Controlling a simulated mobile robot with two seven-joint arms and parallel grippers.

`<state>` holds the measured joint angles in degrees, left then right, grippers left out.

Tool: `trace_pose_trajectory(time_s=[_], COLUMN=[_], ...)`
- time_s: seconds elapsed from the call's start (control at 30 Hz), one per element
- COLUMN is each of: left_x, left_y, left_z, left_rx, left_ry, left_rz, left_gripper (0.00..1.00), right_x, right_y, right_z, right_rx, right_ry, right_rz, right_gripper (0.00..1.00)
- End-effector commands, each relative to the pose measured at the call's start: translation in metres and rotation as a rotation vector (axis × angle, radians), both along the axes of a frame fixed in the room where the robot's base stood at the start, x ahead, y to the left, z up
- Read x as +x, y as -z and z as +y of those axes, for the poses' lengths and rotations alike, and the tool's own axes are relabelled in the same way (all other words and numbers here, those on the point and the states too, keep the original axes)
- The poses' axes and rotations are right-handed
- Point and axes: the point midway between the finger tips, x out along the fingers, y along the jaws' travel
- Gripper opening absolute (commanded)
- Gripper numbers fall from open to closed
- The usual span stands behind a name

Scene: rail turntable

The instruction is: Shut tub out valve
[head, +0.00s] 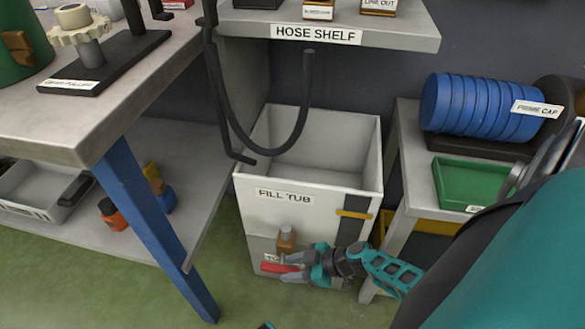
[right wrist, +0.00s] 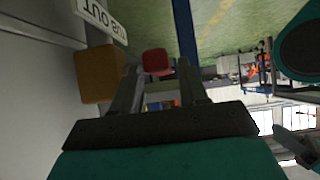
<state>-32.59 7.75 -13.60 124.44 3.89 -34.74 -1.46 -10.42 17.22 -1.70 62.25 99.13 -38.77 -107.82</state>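The fill tub (head: 285,206) is a white open-topped box on the floor under the hose shelf. Its out valve has a brass body (head: 287,240) low on the front, with a red handle (head: 279,268) beside a partly hidden label. My right gripper (head: 290,268) is at the red handle, reaching in from the right. In the right wrist view the fingers are apart, and the red handle end (right wrist: 157,62) shows between their tips with gaps beside it. The brass body (right wrist: 100,75) is just left of the fingers, near the "TUB OUT" label (right wrist: 100,18).
A black hose (head: 305,110) hangs over the tub from the hose shelf (head: 415,32). A workbench with a blue leg (head: 150,225) stands left. A low stand with a blue ribbed cylinder (head: 475,107) and green tray (head: 465,182) stands right. Green floor lies open in front.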

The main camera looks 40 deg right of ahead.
Motion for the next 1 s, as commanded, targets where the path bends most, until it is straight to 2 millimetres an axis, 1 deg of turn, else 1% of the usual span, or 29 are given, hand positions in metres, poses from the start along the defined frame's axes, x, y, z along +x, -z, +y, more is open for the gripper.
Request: trace_pose_trajectory(time_s=[0.03, 0.07, 0.37, 0.47, 0.57, 0.7, 0.9, 1.0], left_x=[-0.001, -0.001, -0.002, -0.001, -0.001, 0.0, -0.001, 0.0], left_y=[0.001, 0.001, 0.0, -0.004, -0.008, -0.014, -0.012, -0.014], left_z=[0.0, 0.0, 0.0, 0.0, 0.001, 0.002, 0.005, 0.007], left_rx=[0.0, 0.0, 0.0, -0.001, 0.0, 0.0, 0.008, 0.01], left_ry=[0.0, 0.0, -0.001, -0.001, -0.003, -0.007, -0.014, -0.017], left_rz=[0.002, 0.002, 0.004, 0.003, 0.0, -0.009, -0.001, -0.007], left_gripper=[0.43, 0.43, 0.43, 0.43, 0.43, 0.43, 0.43, 0.43], right_x=[0.0, 0.0, -0.002, -0.009, -0.021, -0.042, -0.066, -0.074], right_y=[0.0, -0.001, -0.004, -0.011, -0.022, -0.04, -0.063, -0.07], right_z=[0.0, 0.0, -0.001, -0.007, -0.017, -0.035, -0.055, -0.062], right_rx=[0.001, 0.001, 0.002, 0.002, 0.0, -0.001, 0.002, 0.002], right_ry=[-0.001, -0.001, -0.002, -0.002, -0.003, -0.001, -0.002, -0.001], right_rz=[0.0, -0.002, -0.002, -0.001, 0.0, 0.001, 0.0, -0.001], right_gripper=[0.48, 0.51, 0.51, 0.51, 0.51, 0.51, 0.51, 0.51])
